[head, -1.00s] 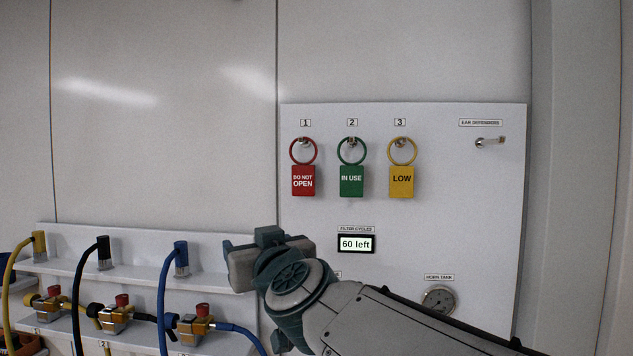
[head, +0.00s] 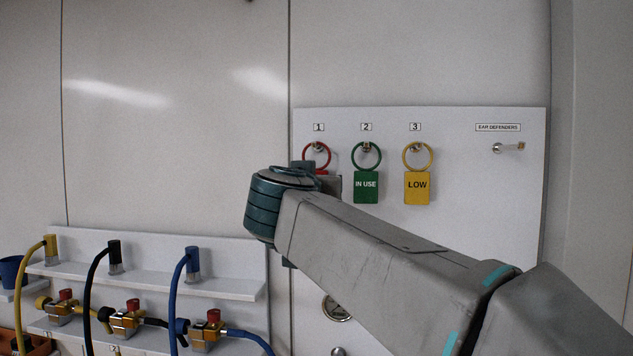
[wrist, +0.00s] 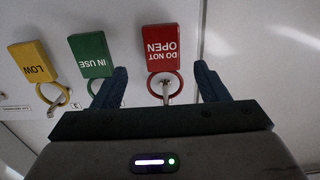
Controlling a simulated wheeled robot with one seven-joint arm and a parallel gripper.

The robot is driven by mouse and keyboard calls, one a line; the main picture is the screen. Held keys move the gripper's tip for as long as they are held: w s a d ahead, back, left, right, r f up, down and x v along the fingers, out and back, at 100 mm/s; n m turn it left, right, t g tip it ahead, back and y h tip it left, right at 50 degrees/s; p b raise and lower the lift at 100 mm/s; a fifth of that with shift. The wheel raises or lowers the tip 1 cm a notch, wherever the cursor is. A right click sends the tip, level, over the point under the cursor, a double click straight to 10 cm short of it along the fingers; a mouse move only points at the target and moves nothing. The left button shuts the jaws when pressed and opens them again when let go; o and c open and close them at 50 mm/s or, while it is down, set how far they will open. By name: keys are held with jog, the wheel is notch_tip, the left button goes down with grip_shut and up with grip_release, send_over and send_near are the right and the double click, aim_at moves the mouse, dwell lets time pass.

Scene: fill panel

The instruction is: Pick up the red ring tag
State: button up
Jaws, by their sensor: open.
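The red ring tag (head: 318,153) hangs by its ring from the hook under label 1 on the white panel; in the head view my arm hides its lower part. In the wrist view the red tag (wrist: 161,45) appears upside down, with "DO NOT OPEN" on its plate and its ring around the hook. My gripper (wrist: 165,84) is open. Its two dark fingers stand on either side of the red ring, with nothing held between them. Whether the fingertips reach the ring's depth I cannot tell. In the head view my wrist and arm hide the fingers.
A green "IN USE" tag (head: 366,187) hangs close on the right at hook 2, near one finger in the wrist view. A yellow "LOW" tag (head: 417,188) hangs at hook 3. An empty hook (head: 508,147) is further right. Hoses and valves (head: 125,315) stand lower left.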

jog(key=shift+w+d+r+p, duration=0.1)
jog(key=shift+w+d, duration=0.05)
jog(key=shift+w, duration=1)
jog(key=shift+w+d+p, duration=0.15)
jog(key=shift+w+d, duration=0.05)
jog(key=shift+w, duration=0.9)
jog(key=shift+w+d+r+p, duration=0.1)
jog(key=shift+w+d, duration=0.05)
jog(key=shift+w, duration=1)
jog(key=c, duration=1.1)
jog(key=shift+r, duration=0.1)
